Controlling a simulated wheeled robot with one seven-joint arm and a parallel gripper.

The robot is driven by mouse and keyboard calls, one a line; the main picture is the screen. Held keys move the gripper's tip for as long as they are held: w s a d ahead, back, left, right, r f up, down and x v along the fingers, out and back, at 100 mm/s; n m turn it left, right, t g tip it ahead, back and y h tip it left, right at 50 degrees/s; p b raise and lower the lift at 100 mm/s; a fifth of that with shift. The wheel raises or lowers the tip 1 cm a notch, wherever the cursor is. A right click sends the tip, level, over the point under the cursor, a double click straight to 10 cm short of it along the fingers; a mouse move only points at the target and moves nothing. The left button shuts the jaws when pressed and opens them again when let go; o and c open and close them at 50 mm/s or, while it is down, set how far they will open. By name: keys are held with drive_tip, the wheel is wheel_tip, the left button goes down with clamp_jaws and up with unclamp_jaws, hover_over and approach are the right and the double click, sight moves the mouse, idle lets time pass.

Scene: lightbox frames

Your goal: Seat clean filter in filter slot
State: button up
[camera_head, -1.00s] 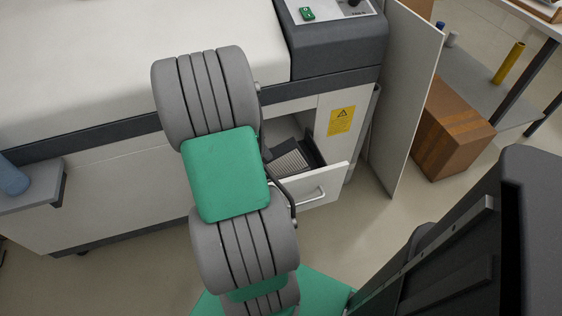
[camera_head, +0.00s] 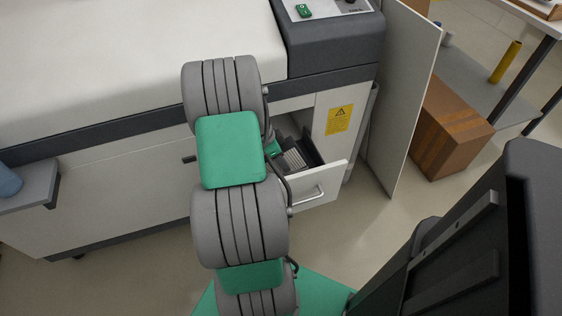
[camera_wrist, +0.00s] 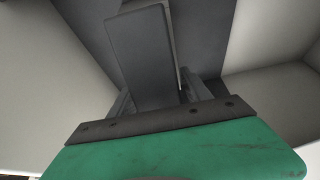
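In the head view a pleated grey filter (camera_head: 294,158) lies in the dark-lined, pulled-out drawer (camera_head: 322,185) of the white machine. Whether it is clean or dirty cannot be told. My gripper (camera_head: 273,147) shows only as a bit of green at the filter's left, mostly hidden behind my arm. In the wrist view my gripper (camera_wrist: 158,93) has its two dark fingers apart. A dark grey plate (camera_wrist: 142,55), which looks like the filter's side, stands slightly tilted between them with a pale edge on its right. A firm hold on it does not show.
The drawer's front and handle stick out to the right of my arm. A cabinet door (camera_head: 405,95) stands open beside a cardboard box (camera_head: 450,130). A small grey shelf (camera_head: 35,188) is at the left. Open floor lies in front of the drawer.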

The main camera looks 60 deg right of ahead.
clamp_jaws()
idle(0.4)
